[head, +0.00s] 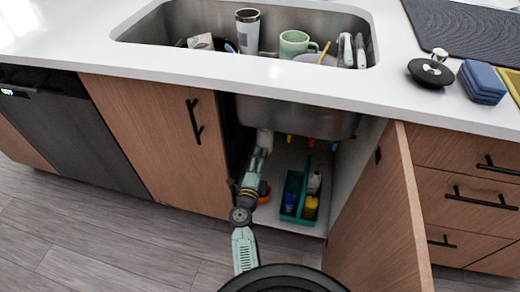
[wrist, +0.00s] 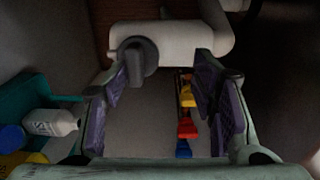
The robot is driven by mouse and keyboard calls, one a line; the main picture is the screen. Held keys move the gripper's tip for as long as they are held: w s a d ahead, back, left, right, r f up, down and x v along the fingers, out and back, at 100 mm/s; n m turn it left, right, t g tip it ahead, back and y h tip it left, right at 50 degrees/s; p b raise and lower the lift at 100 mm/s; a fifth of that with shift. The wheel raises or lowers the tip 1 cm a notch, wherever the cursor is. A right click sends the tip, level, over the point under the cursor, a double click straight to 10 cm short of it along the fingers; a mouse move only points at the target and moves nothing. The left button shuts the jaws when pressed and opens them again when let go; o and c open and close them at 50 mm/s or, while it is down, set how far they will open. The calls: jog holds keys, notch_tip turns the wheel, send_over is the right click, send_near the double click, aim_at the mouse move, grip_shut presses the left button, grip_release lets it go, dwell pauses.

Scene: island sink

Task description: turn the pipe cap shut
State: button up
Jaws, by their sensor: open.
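A white pipe (wrist: 190,42) runs across the top of the wrist view, with a dark grey pipe cap (wrist: 138,58) on its left part. The cap has a raised grip. My gripper (wrist: 162,72) is open, its two purple-padded fingers spread below the pipe. The cap appears close to the left fingertip; I cannot tell whether they touch. Nothing is held between the fingers. In the head view, my arm reaches into the open cabinet under the sink, by the white pipe (head: 265,138). The cap cannot be made out there.
Yellow, red (wrist: 187,128) and blue valves show between the fingers. A teal caddy (head: 291,190) with bottles stands on the cabinet floor, right of my arm. An orange object (head: 264,193) lies beside my arm. The open cabinet door (head: 378,225) bounds the right side.

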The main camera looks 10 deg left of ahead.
jog(key=o, duration=0.8)
jog(key=r, duration=0.6)
jog(key=shift+w+a, duration=0.15)
jog(key=shift+w, duration=0.15)
jog(key=shift+s+r+t, duration=0.25)
jog(key=shift+r+t, duration=0.05)
jog(key=shift+r, duration=0.8)
jog(key=c, duration=0.6)
jog(key=shift+f, duration=0.1)
jog(key=shift+c, duration=1)
jog(key=shift+f, duration=0.1)
jog(key=shift+f, duration=0.1)
